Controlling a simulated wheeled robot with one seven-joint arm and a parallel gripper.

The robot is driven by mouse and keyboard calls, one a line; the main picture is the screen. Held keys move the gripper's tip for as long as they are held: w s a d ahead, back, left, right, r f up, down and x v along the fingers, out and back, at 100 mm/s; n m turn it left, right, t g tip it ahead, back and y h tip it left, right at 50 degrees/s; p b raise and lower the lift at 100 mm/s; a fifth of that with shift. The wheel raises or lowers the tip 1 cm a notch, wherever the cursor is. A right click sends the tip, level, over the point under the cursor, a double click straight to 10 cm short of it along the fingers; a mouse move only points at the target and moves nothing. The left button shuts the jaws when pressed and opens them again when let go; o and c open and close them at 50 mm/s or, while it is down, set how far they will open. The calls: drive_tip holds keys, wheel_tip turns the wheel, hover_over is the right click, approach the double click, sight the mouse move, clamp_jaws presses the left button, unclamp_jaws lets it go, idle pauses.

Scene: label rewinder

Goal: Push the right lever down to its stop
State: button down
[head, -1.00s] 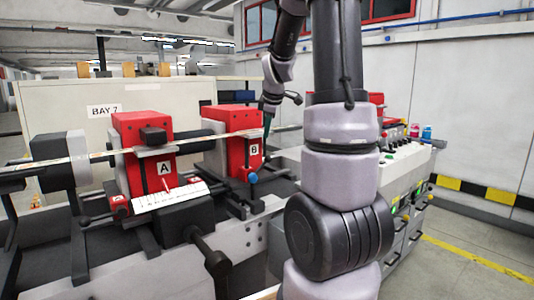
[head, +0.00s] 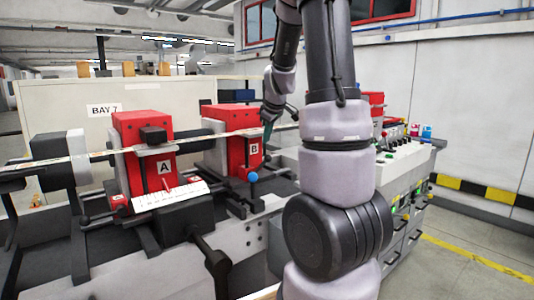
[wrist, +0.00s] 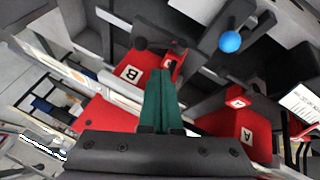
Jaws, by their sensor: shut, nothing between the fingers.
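The lever with the blue ball knob (head: 253,177) sits in front of the red block marked B (head: 222,152), on the right of the machine. The knob also shows in the wrist view (wrist: 230,41), toward the upper right on a dark arm. My gripper (head: 267,131) is at the right side of block B, above the knob and apart from it. In the wrist view its teal fingers (wrist: 160,88) are closed together and empty, in front of block B. The knob lies beyond and to the right of the fingertips.
A long pale web strip (head: 190,140) runs across both blocks. A control cabinet (head: 405,160) stands at the right.

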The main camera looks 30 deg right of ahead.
approach(266, 159)
wheel_tip(266, 159, down, 2)
drive_tip(key=a, duration=0.2)
drive_tip(key=w+d+f, duration=0.2)
drive_tip(key=w, duration=0.1)
drive_tip(key=shift+w+d+f, duration=0.1)
drive_tip(key=shift+w+f, duration=0.05)
drive_tip(key=shift+f, duration=0.25)
drive_tip(key=shift+d, duration=0.1)
drive_tip(key=shift+d+f+y, duration=0.15)
drive_tip(key=shift+y, duration=0.15)
